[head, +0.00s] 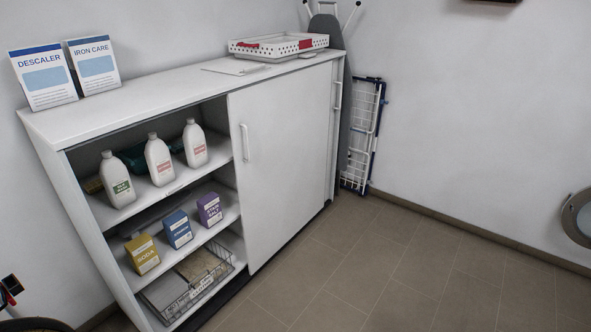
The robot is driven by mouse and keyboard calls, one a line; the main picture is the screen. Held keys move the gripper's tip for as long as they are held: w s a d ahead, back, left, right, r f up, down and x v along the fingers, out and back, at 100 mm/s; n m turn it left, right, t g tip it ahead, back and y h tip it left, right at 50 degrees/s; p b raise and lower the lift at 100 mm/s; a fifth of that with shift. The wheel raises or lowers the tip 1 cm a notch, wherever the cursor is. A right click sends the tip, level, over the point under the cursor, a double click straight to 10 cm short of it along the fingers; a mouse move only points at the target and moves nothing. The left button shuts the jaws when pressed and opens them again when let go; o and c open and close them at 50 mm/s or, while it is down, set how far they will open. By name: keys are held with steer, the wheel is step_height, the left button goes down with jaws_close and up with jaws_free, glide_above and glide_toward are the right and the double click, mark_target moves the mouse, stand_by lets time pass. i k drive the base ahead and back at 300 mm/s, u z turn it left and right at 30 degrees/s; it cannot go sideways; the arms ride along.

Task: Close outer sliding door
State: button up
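A low white cabinet (47,119) stands against the wall, and its left part is open. A white sliding door (285,150) with a vertical handle (245,142) near its left edge covers the middle and right of the front. A second vertical handle (338,95) shows at the far right, beside that door's right edge. It appears to belong to another panel mostly hidden behind the front one. My gripper is not clearly in view.
Open shelves hold white bottles (159,160), small boxes (178,229) and a wire basket (188,285). On top are two cards (94,64) and a white tray (278,46). A folded rack (362,136) stands at right. The tiled floor (400,265) in front is clear.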

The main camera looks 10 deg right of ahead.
mark_target(279, 127)
steer(key=u, duration=0.05)
steer(key=i, duration=0.9)
steer(key=z, duration=0.05)
